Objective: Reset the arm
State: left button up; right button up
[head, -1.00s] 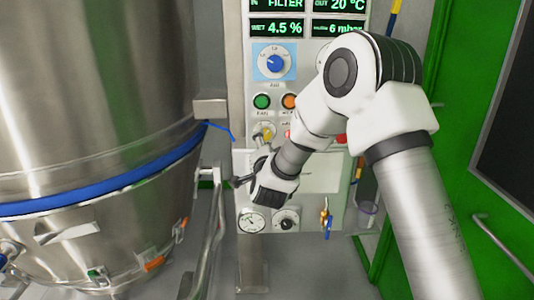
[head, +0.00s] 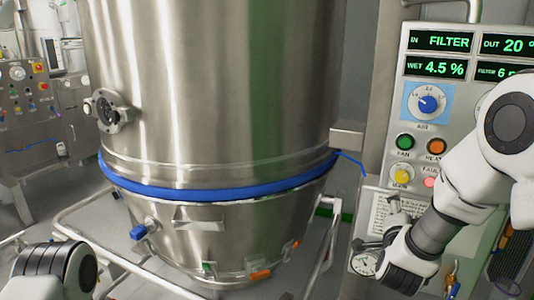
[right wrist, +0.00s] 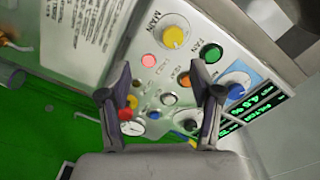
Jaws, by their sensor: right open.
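My right arm reaches in from the right in the head view. I cannot tell how far the fingertips are from the panel. White and dark links of my left arm show at the bottom left of the head view; its gripper is out of frame.
A large steel vessel (head: 215,90) with a blue band (head: 225,194) fills the middle. A tubular frame (head: 105,262) surrounds its base. The panel carries a green button (head: 405,141), an orange button (head: 435,146), a yellow knob (head: 402,175) and a blue dial (head: 427,103). Another console (head: 35,110) stands far left.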

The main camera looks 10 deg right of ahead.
jog(key=s+a+f+n+g+y, duration=0.2)
jog(key=s+f, duration=0.2)
jog(key=f, duration=0.7)
jog(key=s+a+f+n+g+y, duration=0.15)
jog(key=s+f, duration=0.35)
jog(key=f, duration=0.5)
jog(key=s+a+f+n+g+y, duration=0.2)
jog(key=s+f+n+g, duration=0.15)
jog(key=f, duration=0.75)
jog(key=s+a+f+n+g+y, duration=0.1)
jog(key=s+a+f+n+g, duration=0.1)
jog(key=s, duration=0.5)
jog(key=s+a+f+n+g+y, duration=0.1)
jog(key=s+a+f+n+g, duration=0.1)
jog(key=s, duration=0.6)
jog(key=s+a+f+n+g+y, duration=0.2)
jog(key=s+a+f+n+g, duration=0.1)
jog(key=s+f+n+g, duration=0.1)
jog(key=s+f+n, duration=0.1)
jog(key=s+n, duration=0.1)
jog(key=s, duration=0.1)
jog(key=shift+s+f, duration=0.25)
jog(key=shift+s, duration=0.05)
